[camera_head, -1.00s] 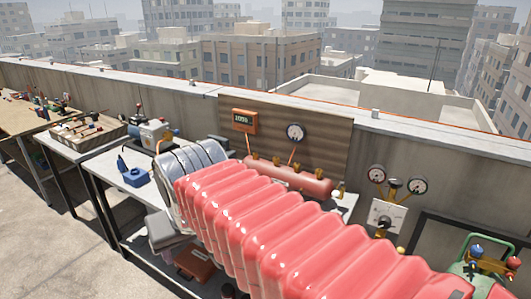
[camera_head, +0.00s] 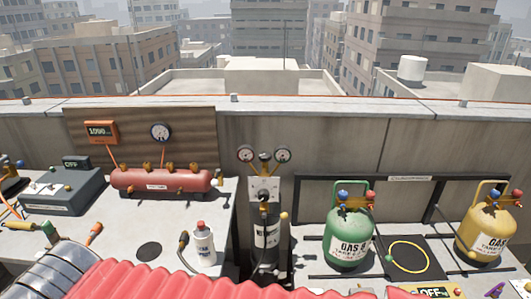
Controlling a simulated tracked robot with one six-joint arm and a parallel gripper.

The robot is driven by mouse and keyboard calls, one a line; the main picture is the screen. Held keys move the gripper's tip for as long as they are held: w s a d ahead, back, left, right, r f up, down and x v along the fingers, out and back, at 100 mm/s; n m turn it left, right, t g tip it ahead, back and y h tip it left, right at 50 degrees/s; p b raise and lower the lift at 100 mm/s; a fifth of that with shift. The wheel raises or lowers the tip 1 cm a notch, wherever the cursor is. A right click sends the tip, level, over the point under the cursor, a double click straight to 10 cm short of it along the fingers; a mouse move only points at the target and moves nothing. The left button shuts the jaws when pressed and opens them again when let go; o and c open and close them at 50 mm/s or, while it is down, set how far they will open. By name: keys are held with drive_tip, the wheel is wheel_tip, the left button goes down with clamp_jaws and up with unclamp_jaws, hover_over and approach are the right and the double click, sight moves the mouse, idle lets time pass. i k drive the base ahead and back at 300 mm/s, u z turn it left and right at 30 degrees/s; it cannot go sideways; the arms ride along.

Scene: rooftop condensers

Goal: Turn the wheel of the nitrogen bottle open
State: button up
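A dark bottle with a white label (camera_head: 267,232) stands upright in the gap between two benches, at the middle of the head view; I take it for the nitrogen bottle. Above it is a pale plate (camera_head: 264,187) with brass fittings and two round gauges (camera_head: 246,154) and (camera_head: 283,155). I cannot clearly make out the wheel or tell how far it is turned. My arm, in its ribbed red cover, crosses the bottom of the view, with silver rings at its left end. My gripper does not show.
Left bench: a red tank (camera_head: 160,180) with brass valves, a grey box (camera_head: 62,191) and a white bottle (camera_head: 200,245). Right: a green gas bottle (camera_head: 350,237), a yellow gas bottle (camera_head: 488,233) and a yellow ring (camera_head: 409,256) under a dark rail. A parapet wall runs behind.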

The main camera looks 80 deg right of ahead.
sight(264, 157)
drive_tip(key=z, duration=2.75)
drive_tip(key=k, duration=0.2)
drive_tip(key=u, duration=0.25)
drive_tip(key=i, duration=0.5)
drive_tip(key=z, duration=0.05)
